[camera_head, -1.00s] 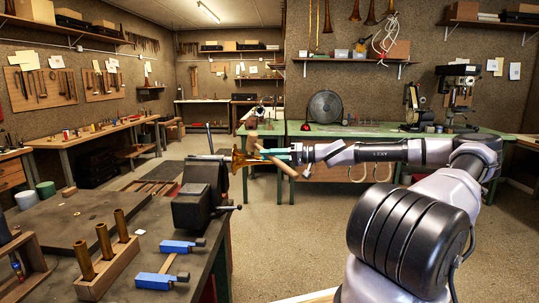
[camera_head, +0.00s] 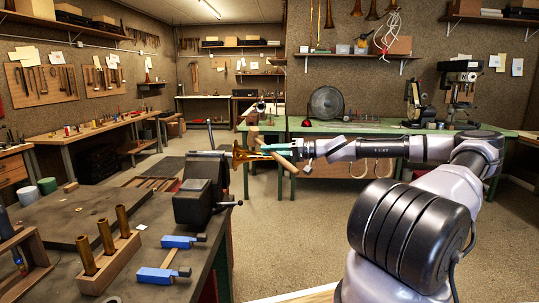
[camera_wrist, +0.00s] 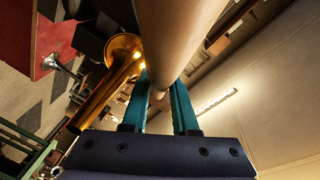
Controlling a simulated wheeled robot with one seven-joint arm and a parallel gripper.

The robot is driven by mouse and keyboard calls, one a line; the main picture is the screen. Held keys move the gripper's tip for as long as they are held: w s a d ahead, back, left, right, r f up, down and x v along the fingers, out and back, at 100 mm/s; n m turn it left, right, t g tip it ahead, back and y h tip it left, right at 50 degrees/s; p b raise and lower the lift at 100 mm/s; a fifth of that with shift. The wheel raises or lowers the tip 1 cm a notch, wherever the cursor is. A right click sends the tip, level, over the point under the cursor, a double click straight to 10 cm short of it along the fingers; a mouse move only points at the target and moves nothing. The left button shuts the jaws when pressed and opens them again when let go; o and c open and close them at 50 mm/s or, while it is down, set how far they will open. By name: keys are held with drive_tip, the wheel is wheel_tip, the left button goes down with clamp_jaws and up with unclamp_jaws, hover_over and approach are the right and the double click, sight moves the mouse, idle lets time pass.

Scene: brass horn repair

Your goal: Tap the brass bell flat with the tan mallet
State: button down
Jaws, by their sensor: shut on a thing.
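The brass bell (camera_head: 238,157) flares to the right beside the black vise (camera_head: 192,201) on the left bench. It also shows in the wrist view (camera_wrist: 104,88), left of my fingers. My gripper (camera_head: 282,151) has teal fingers, just right of the bell's mouth in the head view. The gripper is shut on the tan mallet (camera_head: 284,162). The mallet slants across the fingers, and its thick tan part fills the upper middle of the wrist view (camera_wrist: 182,35). I cannot tell whether the mallet touches the bell.
A wooden block with upright brass tubes (camera_head: 105,262) and blue-handled clamps (camera_head: 163,275) lie on the near bench. A green bench (camera_head: 400,131) with a round dark disc (camera_head: 327,103) stands behind my arm. Open floor lies between the benches.

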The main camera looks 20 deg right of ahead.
drive_tip(key=shift+r, duration=0.15)
idle(0.4)
drive_tip(key=shift+r+g, duration=0.3)
drive_tip(key=shift+r, duration=0.05)
idle(0.8)
drive_tip(key=shift+f, duration=0.4)
idle(0.7)
idle(0.5)
drive_tip(key=shift+r, duration=0.4)
